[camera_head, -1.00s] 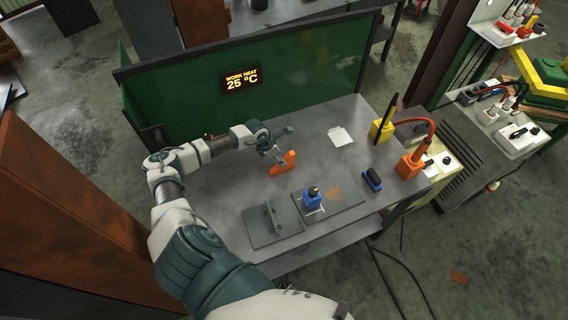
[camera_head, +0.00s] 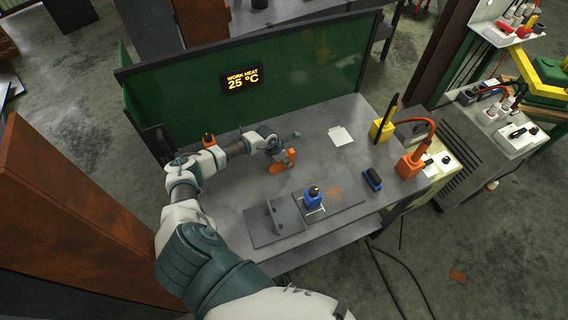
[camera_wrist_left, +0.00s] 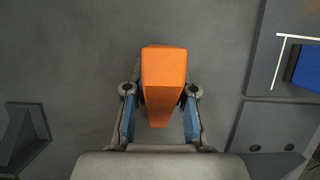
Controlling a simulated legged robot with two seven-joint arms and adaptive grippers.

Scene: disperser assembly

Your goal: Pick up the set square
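The orange set square (camera_head: 280,168) stands on the grey workbench near its middle. My left gripper (camera_head: 281,152) is at it, partly covering it in the head view. In the left wrist view, the set square (camera_wrist_left: 164,75) reaches between the two blue-padded fingers of my left gripper (camera_wrist_left: 160,115). The fingers are apart, one on each side, with a gap visible beside the orange piece. Its lower end lies close to the palm. My right gripper is not in view.
On the grey workbench (camera_head: 225,205) a blue bottle-like item (camera_head: 313,198) stands on a dark plate, beside an angled metal part (camera_head: 272,218). A white sheet (camera_head: 341,136), a dark blue block (camera_head: 372,179), and yellow (camera_head: 381,131) and orange (camera_head: 409,165) holders are to the right. A green panel (camera_head: 310,75) closes the back.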

